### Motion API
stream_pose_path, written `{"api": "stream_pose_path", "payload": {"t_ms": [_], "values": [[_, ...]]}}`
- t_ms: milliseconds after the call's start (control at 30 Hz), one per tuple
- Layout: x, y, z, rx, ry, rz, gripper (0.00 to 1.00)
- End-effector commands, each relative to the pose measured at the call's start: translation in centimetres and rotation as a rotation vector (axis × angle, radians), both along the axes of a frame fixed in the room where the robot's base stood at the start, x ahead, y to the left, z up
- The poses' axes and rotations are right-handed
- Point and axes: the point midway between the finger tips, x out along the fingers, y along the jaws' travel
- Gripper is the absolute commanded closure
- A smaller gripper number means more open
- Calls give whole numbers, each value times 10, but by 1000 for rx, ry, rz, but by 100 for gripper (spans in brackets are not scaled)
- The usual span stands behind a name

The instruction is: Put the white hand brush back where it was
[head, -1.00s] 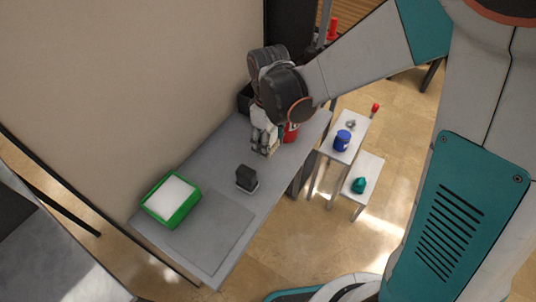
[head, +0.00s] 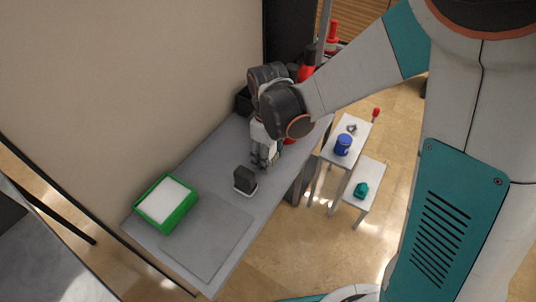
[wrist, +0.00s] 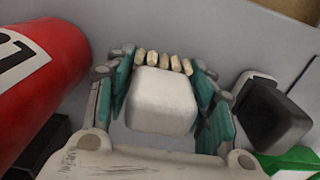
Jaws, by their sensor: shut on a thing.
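The white hand brush (wrist: 162,100) is between the teal-padded fingers of my gripper (wrist: 163,95) in the wrist view. Its white block faces the camera, and a row of cream bristle tufts (wrist: 162,61) shows beyond it. My gripper (head: 264,160) is shut on the brush and points down at the grey table (head: 215,160), towards its far end. In the head view the brush is mostly hidden by the fingers. I cannot tell whether the bristles touch the table.
A red cylinder with a white label (wrist: 35,70) stands close beside my gripper. A dark block on a pale base (head: 245,180) is on the other side. A green tray with white contents (head: 150,218) and a grey mat (head: 208,235) lie nearer. Small white tables stand right.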

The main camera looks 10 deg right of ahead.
Motion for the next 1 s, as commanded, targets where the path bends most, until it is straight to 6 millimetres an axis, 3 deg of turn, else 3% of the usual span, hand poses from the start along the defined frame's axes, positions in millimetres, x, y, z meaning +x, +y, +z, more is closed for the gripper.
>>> {"api": "stream_pose_path", "payload": {"t_ms": [33, 100, 633, 1000], "values": [[-1, 0, -3, 0, 1, 0, 46], [-1, 0, -3, 0, 1, 0, 31], [-1, 0, 4, 0, 1, 0, 31], [-1, 0, 57, 0, 1, 0, 31]]}}
